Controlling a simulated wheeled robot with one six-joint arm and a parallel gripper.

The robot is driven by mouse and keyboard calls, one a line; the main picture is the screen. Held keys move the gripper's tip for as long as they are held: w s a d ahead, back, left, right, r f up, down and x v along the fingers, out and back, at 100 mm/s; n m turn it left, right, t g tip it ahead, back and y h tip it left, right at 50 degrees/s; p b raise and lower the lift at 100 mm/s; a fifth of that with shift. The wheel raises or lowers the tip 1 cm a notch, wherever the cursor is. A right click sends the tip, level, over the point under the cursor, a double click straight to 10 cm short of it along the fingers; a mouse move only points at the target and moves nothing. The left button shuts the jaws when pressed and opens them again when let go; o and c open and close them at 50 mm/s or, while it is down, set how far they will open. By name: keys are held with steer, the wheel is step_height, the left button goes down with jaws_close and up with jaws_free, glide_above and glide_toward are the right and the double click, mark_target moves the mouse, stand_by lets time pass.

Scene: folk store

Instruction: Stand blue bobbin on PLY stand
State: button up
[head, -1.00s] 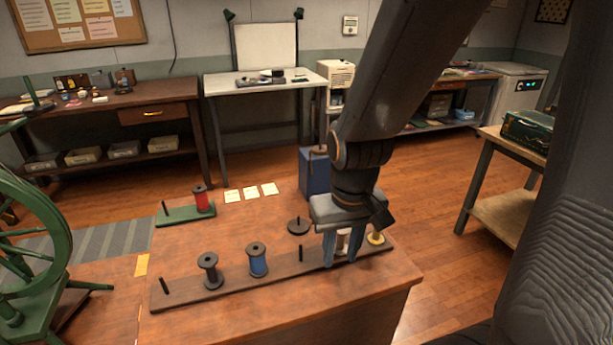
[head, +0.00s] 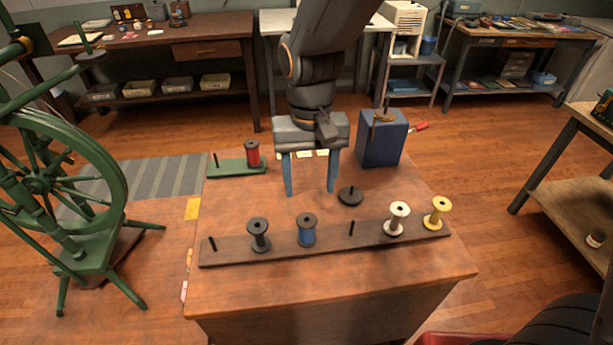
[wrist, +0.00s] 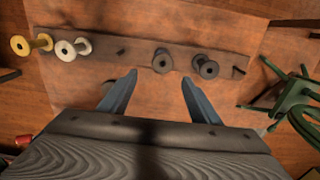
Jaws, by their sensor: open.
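The blue bobbin (head: 307,231) stands upright on a long dark peg rack (head: 275,244), between a dark grey bobbin (head: 259,236) and a bare peg. My gripper (head: 310,192) is open and empty, fingers pointing down, above the table behind the blue bobbin. In the wrist view the blue bobbin (wrist: 162,60) shows just beyond the gap between my fingertips (wrist: 160,77). A green stand (head: 230,169) at the back left holds a red bobbin (head: 253,154) on one peg; its other peg is bare. No PLY label is readable.
A white bobbin (head: 397,218) and a yellow bobbin (head: 437,213) stand at the rack's right end. A round dark base (head: 350,196) and a blue box (head: 382,140) are on the table's right. A green spinning wheel (head: 60,190) stands left.

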steer(key=b, duration=0.7)
glide_above(307, 215)
steer(key=s, duration=0.1)
step_height(307, 215, down, 6)
steer(key=shift+s+f, duration=0.1)
steer(key=shift+f, duration=0.15)
steer(key=shift+f+b, duration=0.55)
steer(key=shift+f, duration=1.65)
steer(key=shift+c, duration=0.3)
steer(key=c, duration=0.8)
steer(key=shift+o, duration=0.2)
